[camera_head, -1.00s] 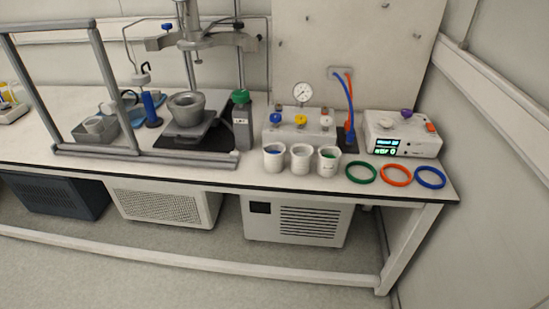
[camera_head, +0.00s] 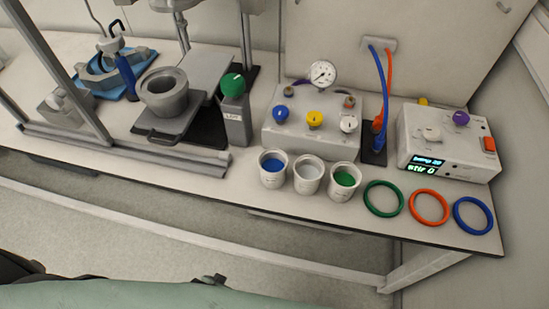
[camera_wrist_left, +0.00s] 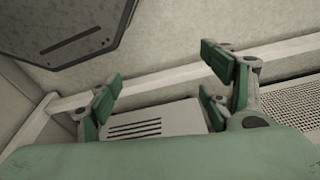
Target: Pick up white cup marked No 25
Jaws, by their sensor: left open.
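Three white cups stand in a row near the front edge of the bench in the head view. The left cup (camera_head: 272,178) shows blue inside, the middle cup (camera_head: 307,184) whitish, and the right cup (camera_head: 342,190) green. Their markings are too small to read, so I cannot tell which one is No 25. In the left wrist view my left gripper (camera_wrist_left: 160,85) is open and empty, its green-padded fingers spread apart. No cup shows in that view. My right gripper is in neither view.
Green (camera_head: 384,199), orange (camera_head: 429,208) and blue (camera_head: 473,216) rings lie right of the cups. A valve block with gauge (camera_head: 312,134) stands close behind them. A grey frame bar (camera_head: 130,152) lies to the left. A vented white unit (camera_wrist_left: 150,123) shows in the wrist view.

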